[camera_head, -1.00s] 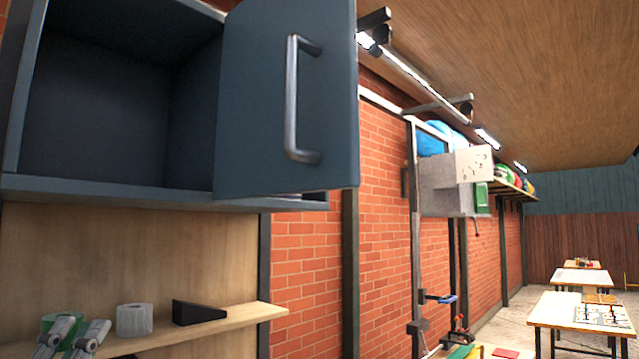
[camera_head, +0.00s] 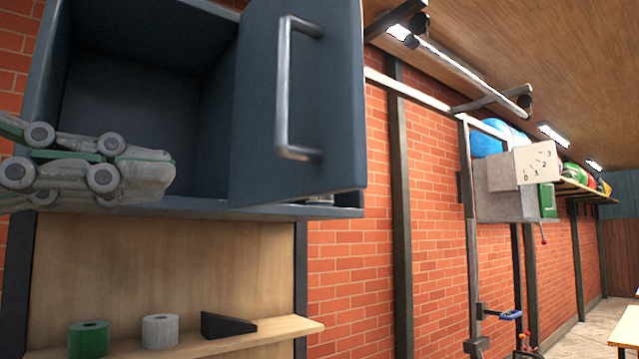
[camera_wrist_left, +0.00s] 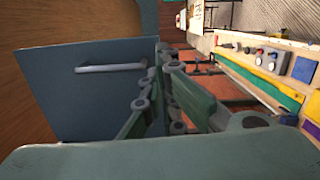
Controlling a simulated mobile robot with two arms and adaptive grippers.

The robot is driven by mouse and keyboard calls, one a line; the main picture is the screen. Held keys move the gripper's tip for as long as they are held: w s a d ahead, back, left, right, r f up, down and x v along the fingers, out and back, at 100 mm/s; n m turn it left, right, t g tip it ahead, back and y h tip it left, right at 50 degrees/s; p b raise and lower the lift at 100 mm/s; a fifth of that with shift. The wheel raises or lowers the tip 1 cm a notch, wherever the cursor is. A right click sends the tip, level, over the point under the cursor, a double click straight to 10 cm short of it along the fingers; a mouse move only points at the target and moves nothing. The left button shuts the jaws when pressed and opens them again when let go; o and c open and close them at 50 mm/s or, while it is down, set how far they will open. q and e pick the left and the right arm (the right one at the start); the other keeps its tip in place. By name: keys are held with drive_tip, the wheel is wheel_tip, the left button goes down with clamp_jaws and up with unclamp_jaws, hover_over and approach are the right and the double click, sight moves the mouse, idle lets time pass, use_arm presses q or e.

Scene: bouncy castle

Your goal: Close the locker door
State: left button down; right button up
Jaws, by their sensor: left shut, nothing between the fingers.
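The blue-grey locker (camera_head: 50,105) hangs on the wall at the upper left in the head view, with its dark inside showing. Its door (camera_head: 340,110) stands open to the right and carries a silver bar handle (camera_head: 283,95). The door also shows in the left wrist view (camera_wrist_left: 85,100), with its handle (camera_wrist_left: 110,68). My left gripper (camera_head: 165,172) is shut and empty, in front of the locker's lower left part and left of the door. In the wrist view its fingers (camera_wrist_left: 160,75) overlap the door's right edge; I cannot tell whether they touch it. My right gripper is out of view.
A wooden shelf (camera_head: 270,335) below the locker holds a green roll (camera_head: 88,339), a white roll (camera_head: 160,331) and a black wedge (camera_head: 227,325). Dark posts (camera_head: 402,200) stand along the brick wall. A workbench with tools (camera_wrist_left: 270,65) shows in the wrist view.

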use_arm(q)
drive_tip(key=a+t, duration=0.1)
drive_tip(key=p, duration=0.5)
approach(325, 187)
drive_tip(key=shift+y, duration=0.4)
drive_tip(key=x, duration=0.6)
drive_tip(key=shift+s+r, duration=0.15)
drive_tip(key=shift+r, duration=0.25)
drive_tip(key=shift+w+d+f, duration=0.1)
drive_tip(key=shift+w+d, duration=0.25)
drive_tip(key=shift+d, duration=0.15)
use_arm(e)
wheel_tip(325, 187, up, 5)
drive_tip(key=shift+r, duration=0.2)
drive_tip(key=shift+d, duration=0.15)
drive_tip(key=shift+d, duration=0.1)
